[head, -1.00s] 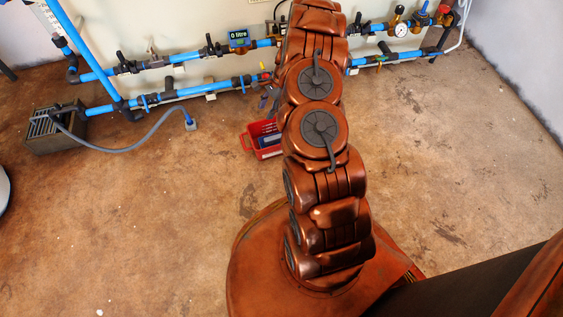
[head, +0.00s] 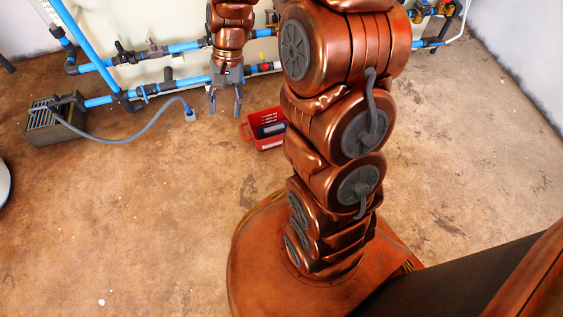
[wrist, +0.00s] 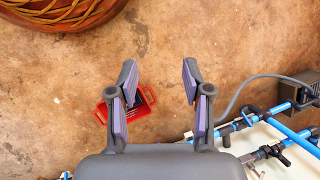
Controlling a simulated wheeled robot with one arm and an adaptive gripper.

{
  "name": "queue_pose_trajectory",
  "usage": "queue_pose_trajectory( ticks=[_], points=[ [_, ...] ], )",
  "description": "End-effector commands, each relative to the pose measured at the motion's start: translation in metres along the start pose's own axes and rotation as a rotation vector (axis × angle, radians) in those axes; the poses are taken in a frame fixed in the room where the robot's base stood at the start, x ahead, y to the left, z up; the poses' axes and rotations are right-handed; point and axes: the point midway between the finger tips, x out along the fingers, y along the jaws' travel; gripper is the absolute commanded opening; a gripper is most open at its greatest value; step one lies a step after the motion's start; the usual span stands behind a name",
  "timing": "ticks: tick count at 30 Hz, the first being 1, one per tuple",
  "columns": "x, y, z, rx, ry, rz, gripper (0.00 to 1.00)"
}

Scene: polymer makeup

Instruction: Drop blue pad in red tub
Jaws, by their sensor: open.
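A red tub (head: 249,131) stands on the floor in the head view, just left of my arm, which hides part of its right side. In it lie dark and bluish-grey items (head: 271,130); I cannot tell whether one is the blue pad. No blue pad shows clearly elsewhere. My gripper (head: 225,112) hangs pointing down, left of the tub, in front of the pipes. In the wrist view my gripper (wrist: 159,68) is open with nothing between its fingers. The tub (wrist: 148,94) is partly hidden behind the left finger there.
Blue pipes (head: 190,47) with black fittings run along the wall behind my gripper. The brown floor (head: 140,220) in front is clear.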

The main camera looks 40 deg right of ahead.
Motion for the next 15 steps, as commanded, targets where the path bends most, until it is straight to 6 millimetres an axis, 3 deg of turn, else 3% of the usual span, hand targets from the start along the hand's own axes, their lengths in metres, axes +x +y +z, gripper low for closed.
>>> queue_pose_trajectory(
  ticks=[3,15],
  points=[
    [-0.008,0.007,0.038,-0.097,0.003,0.046,0.49],
    [-0.021,0.058,0.145,-0.383,0.01,0.208,0.49]
  ],
)
